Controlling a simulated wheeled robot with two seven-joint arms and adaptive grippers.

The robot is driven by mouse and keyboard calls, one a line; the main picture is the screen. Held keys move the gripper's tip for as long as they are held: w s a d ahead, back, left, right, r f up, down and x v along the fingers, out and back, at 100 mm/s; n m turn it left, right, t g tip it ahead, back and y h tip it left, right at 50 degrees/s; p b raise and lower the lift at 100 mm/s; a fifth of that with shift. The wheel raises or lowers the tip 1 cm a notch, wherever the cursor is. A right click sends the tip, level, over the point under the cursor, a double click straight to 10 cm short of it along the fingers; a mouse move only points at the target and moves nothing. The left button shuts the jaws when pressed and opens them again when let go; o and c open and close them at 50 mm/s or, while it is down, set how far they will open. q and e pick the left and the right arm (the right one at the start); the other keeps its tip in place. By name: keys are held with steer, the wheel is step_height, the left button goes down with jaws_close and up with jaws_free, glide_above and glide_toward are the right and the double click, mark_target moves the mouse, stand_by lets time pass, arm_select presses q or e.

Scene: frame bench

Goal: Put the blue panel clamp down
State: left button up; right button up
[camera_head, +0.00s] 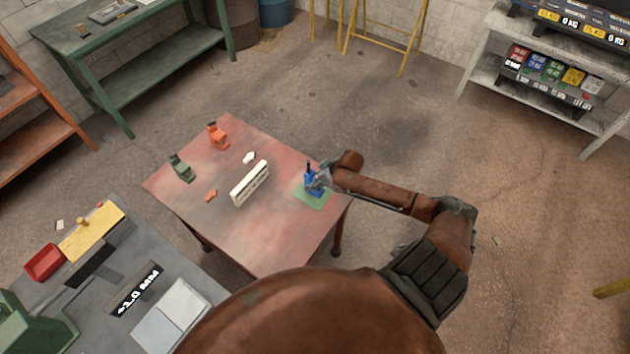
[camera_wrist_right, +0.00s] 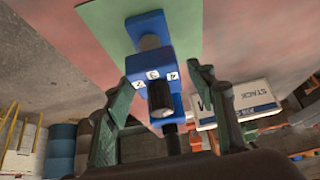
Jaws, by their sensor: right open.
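The blue panel clamp (camera_head: 311,181) stands at the green mat (camera_head: 314,199) on the right side of the red table (camera_head: 255,235). In the right wrist view the blue clamp (camera_wrist_right: 150,68) shows a dark round knob and small white marks, with the green mat (camera_wrist_right: 105,22) behind it. My right gripper (camera_head: 322,179) is at the clamp, and in the wrist view its two fingers (camera_wrist_right: 160,90) are spread on either side of it, with gaps visible. The gripper is open. My left gripper is not in view.
A white block with dark lettering (camera_head: 249,184) stands mid-table. An orange clamp (camera_head: 217,137), a green clamp (camera_head: 181,168), a small white piece (camera_head: 249,157) and an orange piece (camera_head: 211,195) are on the table's left half. A grey bench (camera_head: 190,270) adjoins at lower left.

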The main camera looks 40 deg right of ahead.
steer(key=v, duration=1.2)
steer(key=shift+a+r, duration=0.1)
